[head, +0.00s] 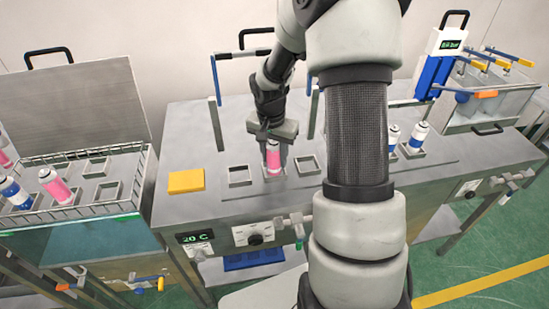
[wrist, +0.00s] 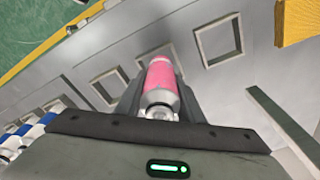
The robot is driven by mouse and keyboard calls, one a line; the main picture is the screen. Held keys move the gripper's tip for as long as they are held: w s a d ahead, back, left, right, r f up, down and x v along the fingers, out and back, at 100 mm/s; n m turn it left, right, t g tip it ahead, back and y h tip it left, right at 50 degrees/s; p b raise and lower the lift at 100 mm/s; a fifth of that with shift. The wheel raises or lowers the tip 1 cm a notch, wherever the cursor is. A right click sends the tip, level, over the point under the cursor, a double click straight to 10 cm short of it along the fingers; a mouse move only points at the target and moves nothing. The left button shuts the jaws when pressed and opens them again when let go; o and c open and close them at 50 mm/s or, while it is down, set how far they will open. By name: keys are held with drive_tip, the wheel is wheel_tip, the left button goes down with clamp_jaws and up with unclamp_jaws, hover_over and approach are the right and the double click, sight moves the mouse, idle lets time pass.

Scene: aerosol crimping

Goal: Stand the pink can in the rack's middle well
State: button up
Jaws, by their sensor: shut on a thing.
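My gripper (head: 273,140) is shut on the pink can (head: 273,158), which is upright with its pale top toward my wrist. The can also shows between the fingers in the wrist view (wrist: 161,80). Its lower end is at a square well (head: 266,178) between an empty well on the left (head: 240,175) and an empty well on the right (head: 307,165). The can hides most of this well, and I cannot tell whether its base touches the bottom. The two empty neighbours also show in the wrist view, one (wrist: 218,40) and the other (wrist: 108,88).
A yellow block (head: 186,181) lies left of the wells. Blue-and-white cans (head: 418,136) stand right of my arm. A wire-sided bin (head: 110,175) at the left holds another pink can (head: 55,187) and a blue one (head: 14,192). Upright posts (head: 216,115) stand behind the wells.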

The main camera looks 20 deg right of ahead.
sight(272, 142)
drive_tip(key=shift+f, duration=0.35)
drive_tip(key=shift+f, duration=0.1)
drive_tip(key=shift+f, duration=0.2)
drive_tip(key=o, duration=1.1)
drive_tip(key=shift+r, duration=0.1)
drive_tip(key=shift+r, duration=0.1)
drive_tip(key=shift+r, duration=0.25)
drive_tip(key=r, duration=0.7)
drive_tip(key=s+a+r, duration=0.1)
drive_tip(key=r, duration=0.3)
drive_tip(key=shift+r+p, duration=0.3)
drive_tip(key=shift+p, duration=0.1)
